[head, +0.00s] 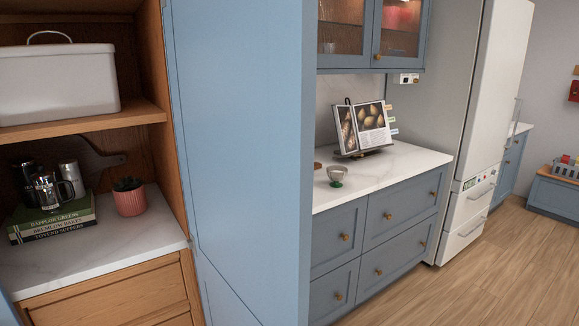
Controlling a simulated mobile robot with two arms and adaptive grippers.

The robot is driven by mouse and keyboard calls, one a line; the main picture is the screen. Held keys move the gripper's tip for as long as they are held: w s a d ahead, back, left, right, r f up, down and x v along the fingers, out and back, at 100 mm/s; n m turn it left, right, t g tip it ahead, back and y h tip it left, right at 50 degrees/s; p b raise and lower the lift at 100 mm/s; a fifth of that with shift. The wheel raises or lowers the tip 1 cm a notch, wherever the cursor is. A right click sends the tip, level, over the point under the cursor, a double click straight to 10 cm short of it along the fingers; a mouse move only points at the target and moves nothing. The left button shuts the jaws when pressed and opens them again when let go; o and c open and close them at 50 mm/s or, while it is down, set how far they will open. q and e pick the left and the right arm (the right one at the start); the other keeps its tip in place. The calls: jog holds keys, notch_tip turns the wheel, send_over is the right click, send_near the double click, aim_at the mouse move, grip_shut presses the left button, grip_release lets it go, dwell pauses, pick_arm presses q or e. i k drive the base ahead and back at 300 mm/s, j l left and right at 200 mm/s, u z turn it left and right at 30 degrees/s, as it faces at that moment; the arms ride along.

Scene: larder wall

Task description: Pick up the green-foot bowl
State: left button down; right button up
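The green-foot bowl (337,173) is a small grey bowl on a green foot. It stands upright on the white marble counter (405,172) in the middle of the head view, near the counter's front edge. It looks small and some way off, beyond a blue panel. Neither of my grippers shows in this view.
A tall blue panel (240,150) stands close by, left of the bowl. An open cookbook on a stand (362,128) is behind the bowl. The larder shelf at left holds a white bin (55,82), books (52,220) and a potted succulent (130,198). Wooden floor (490,275) is clear at right.

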aim_at(338, 174)
jog(key=u, duration=0.25)
jog(key=i+l+u, duration=0.15)
jog(key=l+u, duration=0.2)
jog(key=i+l+u, duration=0.15)
jog(key=l+u, duration=0.6)
jog(key=i, duration=0.05)
